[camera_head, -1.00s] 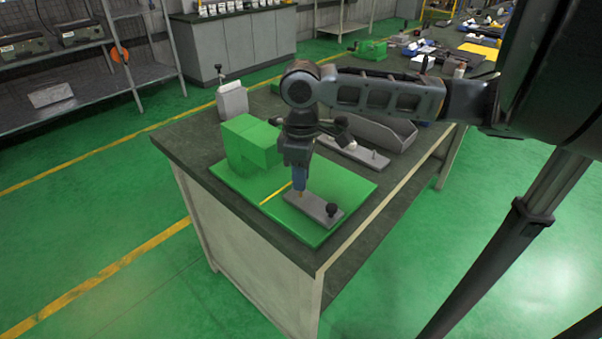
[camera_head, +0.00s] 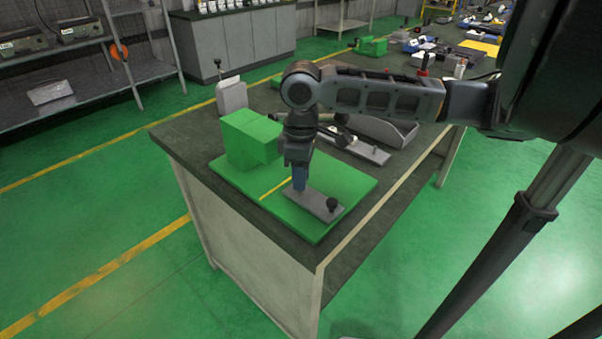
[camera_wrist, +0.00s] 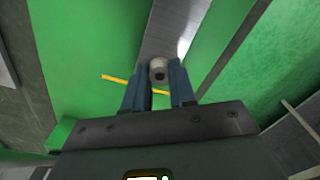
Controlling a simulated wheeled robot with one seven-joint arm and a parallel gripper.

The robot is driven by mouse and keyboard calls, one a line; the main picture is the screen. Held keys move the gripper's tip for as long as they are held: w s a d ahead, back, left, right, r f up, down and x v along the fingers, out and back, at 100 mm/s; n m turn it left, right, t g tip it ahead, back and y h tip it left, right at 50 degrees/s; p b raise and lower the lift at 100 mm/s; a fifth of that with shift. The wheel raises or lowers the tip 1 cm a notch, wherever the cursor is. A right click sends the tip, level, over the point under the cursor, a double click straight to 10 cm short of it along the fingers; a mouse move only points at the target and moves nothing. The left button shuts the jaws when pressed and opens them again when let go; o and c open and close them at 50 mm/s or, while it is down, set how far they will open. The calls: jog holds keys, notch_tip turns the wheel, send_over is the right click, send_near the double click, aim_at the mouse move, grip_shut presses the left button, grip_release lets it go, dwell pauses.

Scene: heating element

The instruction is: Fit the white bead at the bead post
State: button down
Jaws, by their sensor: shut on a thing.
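The white bead (camera_wrist: 158,70) shows in the wrist view as a small pale ring with a dark hole, between the two blue fingertips. My gripper (camera_wrist: 160,85) is shut on it. In the head view my gripper (camera_head: 299,183) points down, its blue fingers at the left end of a grey plate (camera_head: 318,204), which also shows in the wrist view (camera_wrist: 178,25). The fingers hide the bead in the head view. The bead post cannot be made out now, so I cannot tell whether the bead is around it.
A green block (camera_head: 250,138) stands left of my gripper. Behind are a grey bin (camera_head: 388,131) and a second plate (camera_head: 366,150).

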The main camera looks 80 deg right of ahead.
jog(key=shift+f+b, duration=0.45)
jog(key=shift+f, duration=0.35)
jog(key=c, duration=0.8)
grip_release()
jog(key=shift+c, duration=0.2)
jog(key=shift+r, duration=0.15)
notch_tip(320, 180, up, 8)
jog(key=shift+f, duration=0.2)
